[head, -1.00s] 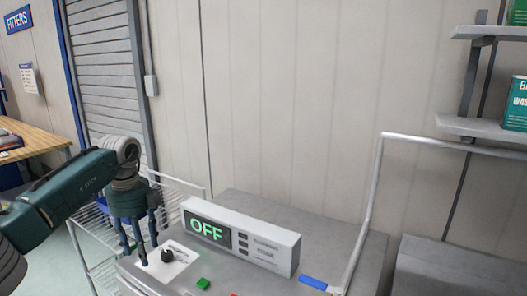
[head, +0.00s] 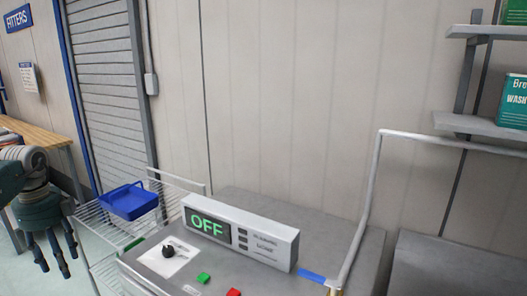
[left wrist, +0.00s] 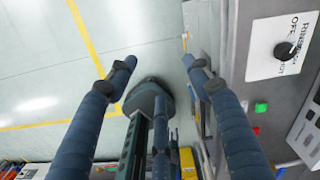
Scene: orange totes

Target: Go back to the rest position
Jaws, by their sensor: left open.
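My left gripper (head: 52,255) is at the far left of the head view, its fingers pointing down. It is open and empty, out in the air to the left of the machine and the wire rack. Its spread fingers also show in the left wrist view (left wrist: 158,75), with bare floor beyond them. My right gripper shows in neither view.
A grey machine (head: 330,240) carries a display box reading OFF (head: 240,232), a black knob (head: 168,251), a green button (head: 204,278) and a red button (head: 233,293). A blue basket (head: 128,202) sits on a wire rack (head: 98,226). A wooden bench (head: 45,134) stands behind at left.

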